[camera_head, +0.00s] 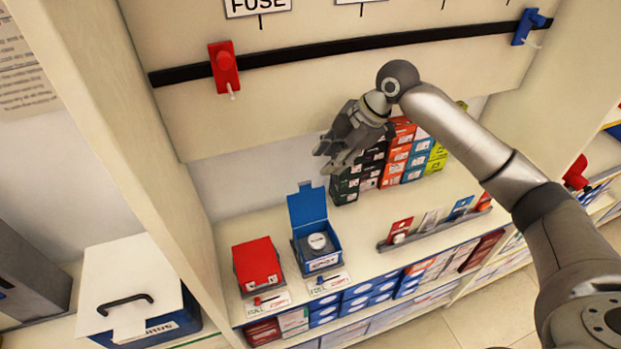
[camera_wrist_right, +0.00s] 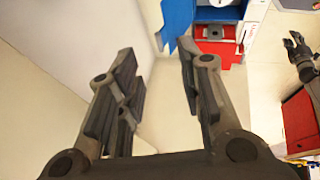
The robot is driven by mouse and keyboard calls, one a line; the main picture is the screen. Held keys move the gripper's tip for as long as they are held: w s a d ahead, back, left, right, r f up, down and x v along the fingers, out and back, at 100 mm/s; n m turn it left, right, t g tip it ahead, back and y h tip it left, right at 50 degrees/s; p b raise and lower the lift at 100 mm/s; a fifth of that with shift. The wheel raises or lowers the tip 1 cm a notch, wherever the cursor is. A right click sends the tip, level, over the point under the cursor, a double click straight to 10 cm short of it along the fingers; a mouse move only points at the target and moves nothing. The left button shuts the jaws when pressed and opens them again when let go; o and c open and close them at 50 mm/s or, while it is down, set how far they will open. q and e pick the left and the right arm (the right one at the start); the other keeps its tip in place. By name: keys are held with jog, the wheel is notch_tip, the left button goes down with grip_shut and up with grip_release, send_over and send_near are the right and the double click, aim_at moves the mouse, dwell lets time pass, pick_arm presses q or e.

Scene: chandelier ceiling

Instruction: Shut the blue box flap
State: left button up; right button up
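The blue box (camera_head: 330,261) stands on the shelf with its blue flap (camera_head: 307,205) raised upright at the back. A round white-topped item (camera_head: 317,241) shows inside it. My right gripper (camera_head: 333,158) is above and behind the flap, apart from it, near the back wall. In the right wrist view its fingers (camera_wrist_right: 155,85) are spread with nothing between them, and the blue flap (camera_wrist_right: 177,18) shows beyond the fingertips. My left gripper is not in the head view; a small dark gripper shape (camera_wrist_right: 298,52) shows at the right edge of the wrist view, too small to judge.
A red box (camera_head: 257,262) with its top closed stands left of the blue box. Stacked coloured boxes (camera_head: 403,155) stand right of my right gripper. A rail with small cards (camera_head: 437,228) lies to the right. A black bar (camera_head: 330,47) crosses the panel above.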

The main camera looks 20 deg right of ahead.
aim_at(308, 183)
jog(key=p+x, duration=0.2)
jog(key=x, duration=0.6)
jog(key=shift+w+a+f, duration=0.1)
jog(key=shift+a+f, duration=0.15)
jog(key=shift+f, duration=0.05)
jog(key=shift+w+a+f, duration=0.15)
jog(key=shift+a+f, duration=0.1)
jog(key=shift+f, duration=0.35)
grip_shut()
